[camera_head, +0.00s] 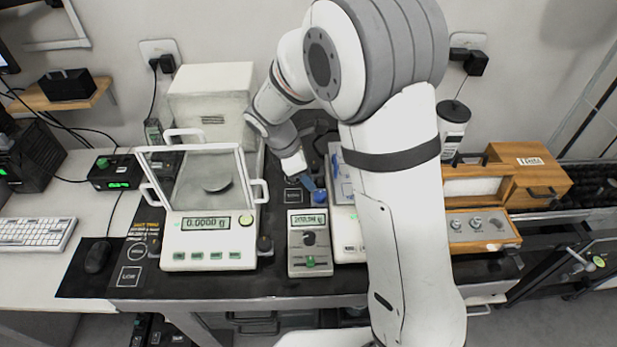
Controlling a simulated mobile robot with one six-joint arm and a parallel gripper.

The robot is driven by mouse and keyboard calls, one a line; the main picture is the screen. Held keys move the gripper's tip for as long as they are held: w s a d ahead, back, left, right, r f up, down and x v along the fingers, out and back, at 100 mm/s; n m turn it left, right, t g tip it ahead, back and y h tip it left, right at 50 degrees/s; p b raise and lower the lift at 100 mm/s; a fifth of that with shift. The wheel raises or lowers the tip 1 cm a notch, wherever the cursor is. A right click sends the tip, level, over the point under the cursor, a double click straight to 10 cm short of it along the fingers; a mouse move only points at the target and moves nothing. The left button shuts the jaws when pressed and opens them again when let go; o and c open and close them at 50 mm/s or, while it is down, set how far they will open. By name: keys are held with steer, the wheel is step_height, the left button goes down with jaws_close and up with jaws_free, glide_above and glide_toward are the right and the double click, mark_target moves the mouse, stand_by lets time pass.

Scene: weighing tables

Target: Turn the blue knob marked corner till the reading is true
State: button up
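A small rounded blue knob (320,197) shows just behind the small grey readout unit (296,264), in the middle of the table. Any marking on it is too small to read. The unit's display (307,220) shows digits that I cannot read surely. My gripper (308,184) points down and to the right, just above and left of the blue knob. It looks small and blue at the tip. I cannot tell whether it touches the knob or how far apart its fingers are.
A balance with a glass shield (205,257) stands left of the unit; its display reads about 0.0000 g. Another white instrument (348,246) stands close on the right, partly behind my arm. A wooden case (485,240) lies farther right. A mouse (97,257) and keyboard (36,232) lie left.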

mark_target(318, 194)
steer(key=d+f+m, duration=0.1)
steer(key=f, duration=0.1)
steer(key=f+m+g, duration=0.1)
steer(key=f+m, duration=0.1)
steer(key=f, duration=0.1)
steer(key=w+d+f+m+p, duration=0.1)
steer(key=f, duration=0.1)
steer(key=shift+d+f+g, duration=0.15)
steer(key=shift+d+g, duration=0.2)
steer(key=shift+g, duration=0.05)
steer(key=shift+c, duration=0.2)
steer(key=c, duration=0.7)
